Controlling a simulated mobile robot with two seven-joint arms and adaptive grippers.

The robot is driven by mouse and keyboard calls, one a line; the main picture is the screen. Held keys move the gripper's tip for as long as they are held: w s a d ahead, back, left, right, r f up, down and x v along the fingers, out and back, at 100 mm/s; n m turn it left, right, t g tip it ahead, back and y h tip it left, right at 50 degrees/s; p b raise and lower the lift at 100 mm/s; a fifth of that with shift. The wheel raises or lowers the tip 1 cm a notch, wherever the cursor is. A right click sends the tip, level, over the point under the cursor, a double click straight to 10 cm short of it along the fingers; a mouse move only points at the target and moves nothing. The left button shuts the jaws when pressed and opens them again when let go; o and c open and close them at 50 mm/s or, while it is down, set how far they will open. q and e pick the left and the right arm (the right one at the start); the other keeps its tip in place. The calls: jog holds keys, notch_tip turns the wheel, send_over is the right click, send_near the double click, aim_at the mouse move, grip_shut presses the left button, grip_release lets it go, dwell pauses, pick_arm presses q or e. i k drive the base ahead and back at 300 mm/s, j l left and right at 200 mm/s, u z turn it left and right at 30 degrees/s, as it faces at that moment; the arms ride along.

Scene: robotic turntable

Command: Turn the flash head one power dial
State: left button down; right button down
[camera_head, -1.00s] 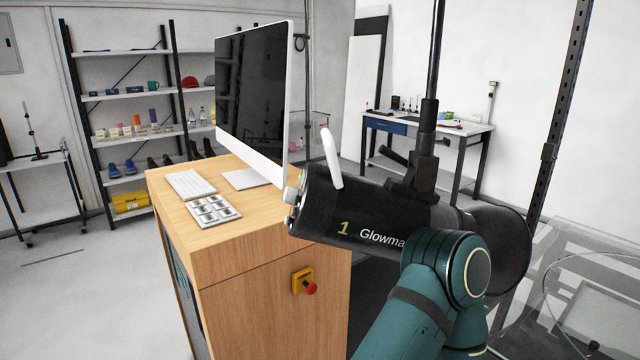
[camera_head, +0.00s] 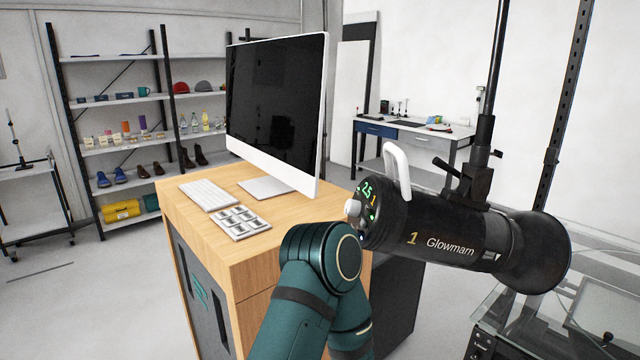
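The flash head (camera_head: 455,229), a black cylinder marked "1" and "Glowmarn", hangs on a black stand pole at right of centre. Its rear panel faces left and shows green lit digits (camera_head: 367,188). A pale round dial (camera_head: 352,208) sticks out from that panel. A white handle arches above it. A green arm link of mine rises from the bottom centre, with its joint just below and left of the dial, overlapping the flash head's lower rear edge in the picture. Whether it touches cannot be told. Neither gripper shows.
A wooden cabinet (camera_head: 205,237) stands left of the flash head, carrying a monitor (camera_head: 275,110), a keyboard (camera_head: 208,194) and a keypad (camera_head: 234,222). A glass turntable (camera_head: 545,325) is at lower right. Open floor lies at left.

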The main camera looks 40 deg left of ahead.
aim_at(353, 207)
jog(key=i+j, duration=0.1)
jog(key=j, duration=0.35)
jog(key=i+j+u, duration=0.1)
jog(key=j, duration=0.3)
jog(key=i+j+u, duration=0.1)
jog(key=j, duration=0.35)
